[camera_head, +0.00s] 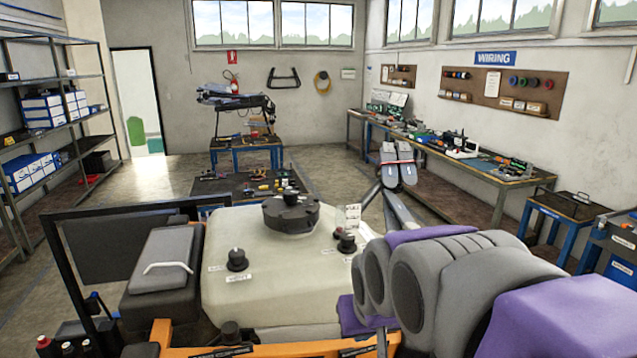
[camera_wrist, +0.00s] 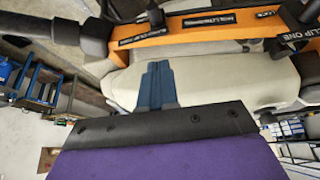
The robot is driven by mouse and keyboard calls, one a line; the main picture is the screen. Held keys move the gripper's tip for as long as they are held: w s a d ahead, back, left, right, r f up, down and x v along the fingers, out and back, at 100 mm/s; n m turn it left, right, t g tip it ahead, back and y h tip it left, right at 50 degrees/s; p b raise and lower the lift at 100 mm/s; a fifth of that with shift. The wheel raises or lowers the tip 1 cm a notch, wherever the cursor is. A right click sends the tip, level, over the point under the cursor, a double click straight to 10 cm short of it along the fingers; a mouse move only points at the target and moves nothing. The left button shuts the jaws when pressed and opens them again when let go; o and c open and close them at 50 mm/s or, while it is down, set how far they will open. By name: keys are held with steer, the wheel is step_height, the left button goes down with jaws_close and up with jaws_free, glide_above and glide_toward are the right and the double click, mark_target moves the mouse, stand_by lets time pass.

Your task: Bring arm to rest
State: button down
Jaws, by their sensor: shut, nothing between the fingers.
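My gripper (camera_wrist: 158,66) shows in the wrist view as two blue-grey fingers lying side by side with no gap between them. They are shut and hold nothing. Behind them is the black and purple body of my wrist. The fingers appear in front of the spray drone's pale tank (camera_wrist: 205,82); I cannot tell the distance. In the head view my purple and grey arm fills the lower right, folded close to the camera. The drone's tank (camera_head: 290,250), with a dark round cap (camera_head: 291,213) on top, stands just ahead.
An orange bar (camera_wrist: 195,35) with black labels crosses the wrist view. In the head view, a workbench (camera_head: 480,178) runs along the right wall, with a blue stand (camera_head: 567,212) nearer. Shelves (camera_head: 50,150) line the left. Open floor (camera_head: 330,170) lies beyond the drone.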

steer(key=s+d+f+m+g+b, duration=0.1)
steer(key=s+d+f+g+b, duration=0.2)
steer(key=s+f, duration=0.7)
steer(key=s+d+f+m+g+b, duration=0.1)
steer(key=s+d+f+g+b, duration=0.3)
steer(key=s+f, duration=0.6)
steer(key=s, duration=0.6)
steer(key=shift+h, duration=0.4)
steer(key=c, duration=1.9)
jaws_free()
